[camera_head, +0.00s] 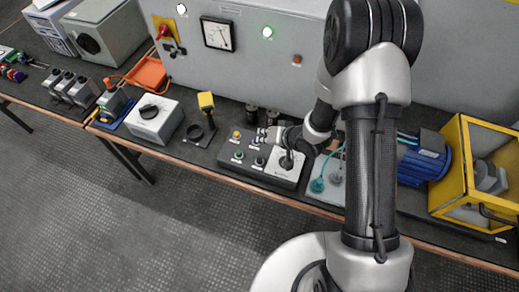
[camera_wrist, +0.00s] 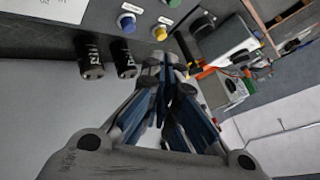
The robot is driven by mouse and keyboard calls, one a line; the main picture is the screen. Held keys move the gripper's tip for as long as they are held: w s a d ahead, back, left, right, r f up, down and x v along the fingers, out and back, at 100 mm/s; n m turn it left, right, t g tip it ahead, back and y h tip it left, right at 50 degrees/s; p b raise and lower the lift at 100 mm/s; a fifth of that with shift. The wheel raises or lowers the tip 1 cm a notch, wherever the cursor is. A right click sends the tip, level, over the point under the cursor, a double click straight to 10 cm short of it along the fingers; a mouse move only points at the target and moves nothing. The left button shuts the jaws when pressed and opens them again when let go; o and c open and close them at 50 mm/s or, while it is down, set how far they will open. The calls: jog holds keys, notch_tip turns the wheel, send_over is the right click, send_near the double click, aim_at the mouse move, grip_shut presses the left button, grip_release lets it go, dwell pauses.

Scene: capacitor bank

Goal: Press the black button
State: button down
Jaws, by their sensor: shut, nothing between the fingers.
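A dark control box (camera_head: 228,160) on the bench carries small labelled buttons. The black button (camera_head: 259,162) appears at its front, right of a green button (camera_head: 238,154). A yellow button (camera_head: 237,134) and a blue button (camera_head: 255,142) sit in the row behind. My gripper (camera_head: 262,135) is shut and empty, close to the blue button at the back of the box; I cannot tell its height above it. In the wrist view my fingertips (camera_wrist: 168,62) point toward the box, with the blue (camera_wrist: 126,22) and yellow (camera_wrist: 160,32) buttons beyond.
A grey selector plate with a black lever (camera_head: 287,161) adjoins the buttons on the right. Two black cylinders (camera_wrist: 106,58) stand behind the box. A joystick with a yellow head (camera_head: 206,102) stands to the left. The grey cabinet (camera_head: 270,50) rises behind.

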aim_at(262, 158)
jog(key=shift+s+a+f, duration=0.2)
jog(key=shift+a+f, duration=0.1)
jog(key=shift+a, duration=0.05)
jog(key=shift+f, duration=0.1)
notch_tip(262, 158, down, 9)
jog(key=b, duration=0.7)
jog(key=shift+r+b, duration=0.2)
jog(key=shift+b, duration=0.1)
jog(key=shift+f, duration=0.15)
dwell(0.8)
jog(key=shift+f, duration=0.3)
jog(key=shift+f+b, duration=0.95)
dwell(0.9)
jog(key=shift+r, duration=0.15)
jog(key=shift+r+p, duration=1.25)
jog(key=shift+r, duration=0.05)
